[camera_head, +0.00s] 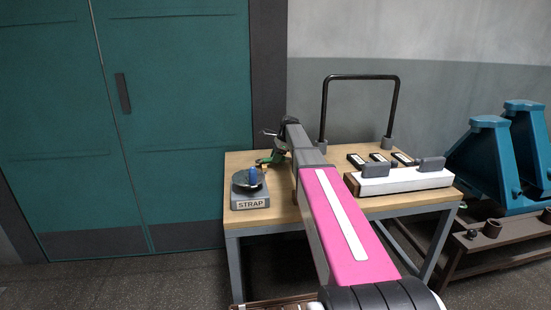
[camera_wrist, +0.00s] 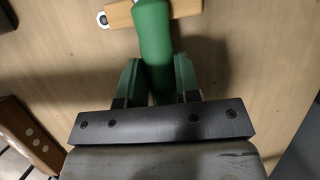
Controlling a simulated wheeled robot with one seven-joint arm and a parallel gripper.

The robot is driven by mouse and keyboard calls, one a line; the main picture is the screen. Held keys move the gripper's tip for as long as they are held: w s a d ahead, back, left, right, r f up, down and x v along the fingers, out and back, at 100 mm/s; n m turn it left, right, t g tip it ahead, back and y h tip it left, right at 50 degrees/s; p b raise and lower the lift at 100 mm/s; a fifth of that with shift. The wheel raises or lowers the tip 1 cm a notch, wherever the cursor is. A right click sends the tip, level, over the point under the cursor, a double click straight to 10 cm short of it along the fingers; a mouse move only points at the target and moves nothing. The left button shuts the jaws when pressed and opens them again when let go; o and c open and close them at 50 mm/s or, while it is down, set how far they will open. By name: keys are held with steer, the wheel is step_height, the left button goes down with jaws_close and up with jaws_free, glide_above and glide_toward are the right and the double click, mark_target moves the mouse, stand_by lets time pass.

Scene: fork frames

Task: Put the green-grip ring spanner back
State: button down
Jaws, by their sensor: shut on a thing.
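In the wrist view, my gripper (camera_wrist: 158,75) has its two green fingers closed on either side of a thick green grip (camera_wrist: 153,35), which I take to be the ring spanner's. The grip runs up out of the top of the picture, so the spanner's ring end is hidden. A short wooden piece (camera_wrist: 185,9) lies across behind the grip, with a pale ring around a dark hole (camera_wrist: 102,18) at its left end. In the head view my gripper (camera_head: 272,158) is small, over the back left of the wooden table (camera_head: 285,210); the spanner is not clear there.
A grey stand labelled STRAP (camera_head: 250,202) with a dark round piece and a blue part stands at the table's front left. A white block (camera_head: 400,182) with grey pieces and several black labelled tags (camera_head: 380,157) are at right. A black tube frame (camera_head: 325,100) rises at the back.

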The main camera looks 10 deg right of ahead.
steer(key=c, duration=0.8)
jaws_free()
